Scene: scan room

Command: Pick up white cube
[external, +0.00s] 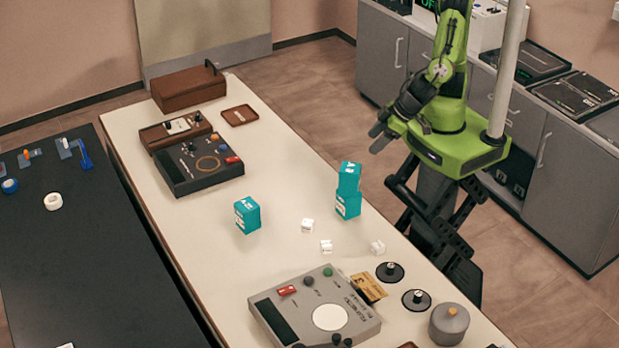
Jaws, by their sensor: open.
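Three small white cubes lie on the white table in the external view. One white cube (307,226) is just right of the middle, a second white cube (326,246) is a little nearer the camera, and a third white cube (377,247) is to the right. Dark marks show on them, too small to read. My gripper (378,138) is open and empty beyond the table's right edge. It is well apart from all the cubes.
Two teal boxes (348,190) are stacked behind the cubes. Another teal box (247,214) stands to the left. A grey device (268,305), black discs (416,299) and a grey pot (449,322) are at the near end. The table (290,185) is clear between the teal boxes.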

